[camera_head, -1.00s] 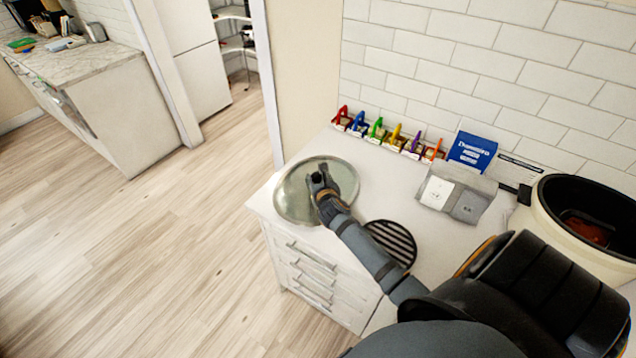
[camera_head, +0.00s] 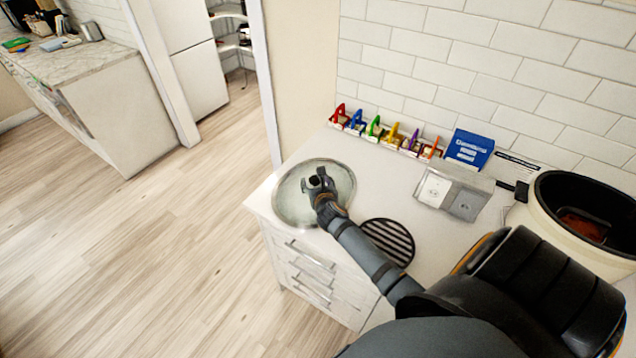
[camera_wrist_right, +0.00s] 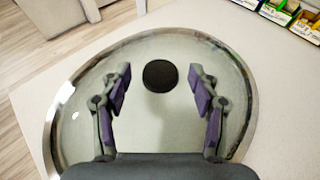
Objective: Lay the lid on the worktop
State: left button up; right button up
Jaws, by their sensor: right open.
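The lid (camera_head: 290,208) is a round, clear glass disc with a metal rim and a dark round knob. It lies flat on the left end of the white worktop (camera_head: 368,192), close to the corner edge. My right gripper (camera_head: 318,183) is above the lid at its knob. In the right wrist view the lid (camera_wrist_right: 160,120) fills most of the picture. Its black knob (camera_wrist_right: 160,76) shows between the open fingers of my right gripper (camera_wrist_right: 160,92), with a gap on both sides. My left gripper is not in view.
A black slatted round trivet (camera_head: 388,242) lies beside my right forearm. A cream pot (camera_head: 540,228) with red contents stands at the right.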

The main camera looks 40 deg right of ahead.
jog(key=v, duration=1.1)
jog(key=shift+s+a+b, duration=0.15)
jog(key=shift+s+b, duration=0.2)
jog(key=shift+b, duration=0.05)
jog(key=shift+r, duration=0.1)
